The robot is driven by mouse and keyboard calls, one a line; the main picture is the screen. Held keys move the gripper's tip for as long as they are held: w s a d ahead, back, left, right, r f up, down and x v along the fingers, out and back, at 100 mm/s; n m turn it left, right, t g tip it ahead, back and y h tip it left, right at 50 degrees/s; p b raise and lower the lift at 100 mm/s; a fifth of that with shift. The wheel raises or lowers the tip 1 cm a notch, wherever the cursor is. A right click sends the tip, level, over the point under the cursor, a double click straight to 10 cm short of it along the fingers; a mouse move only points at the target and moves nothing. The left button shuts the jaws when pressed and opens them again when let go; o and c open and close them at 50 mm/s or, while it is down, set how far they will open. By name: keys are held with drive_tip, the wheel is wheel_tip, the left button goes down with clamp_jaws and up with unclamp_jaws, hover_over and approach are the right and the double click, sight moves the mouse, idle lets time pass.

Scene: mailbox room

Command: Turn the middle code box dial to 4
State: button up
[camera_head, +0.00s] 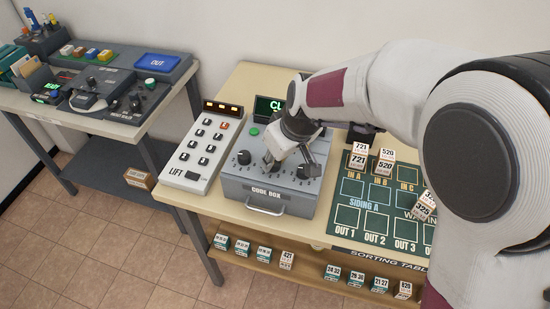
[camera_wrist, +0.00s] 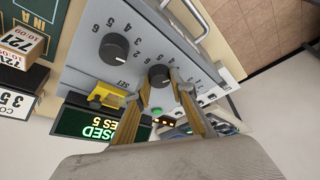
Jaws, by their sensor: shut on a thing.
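The grey code box (camera_head: 262,196) stands on the table with a row of black dials on its top. The left dial (camera_head: 243,157) and right dial (camera_head: 303,172) show in the head view, with my gripper (camera_head: 272,163) between them. In the wrist view, my gripper's fingers (camera_wrist: 160,80) are shut on the middle dial (camera_wrist: 159,75), one finger on each side. The right dial (camera_wrist: 115,47) is free there, with numbers around it.
A yellow part (camera_wrist: 107,95) sits by the box's back edge. The lift keypad (camera_head: 203,150) stands left. Parcel blocks (camera_head: 357,160) and the sorting mat (camera_head: 375,195) lie right.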

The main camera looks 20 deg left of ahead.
drive_tip(key=shift+w+n+g+y, duration=0.15)
drive_tip(key=shift+n+g, duration=0.3)
drive_tip(key=shift+n, duration=0.7)
drive_tip(key=shift+w+n+g+y, duration=0.15)
drive_tip(key=shift+n+g, duration=0.3)
drive_tip(key=shift+n, duration=0.7)
drive_tip(key=shift+s+n, duration=0.1)
drive_tip(key=shift+n, duration=0.2)
drive_tip(key=o, duration=1.1)
drive_tip(key=v, duration=0.7)
drive_tip(key=shift+r, duration=0.25)
drive_tip(key=shift+d, duration=0.15)
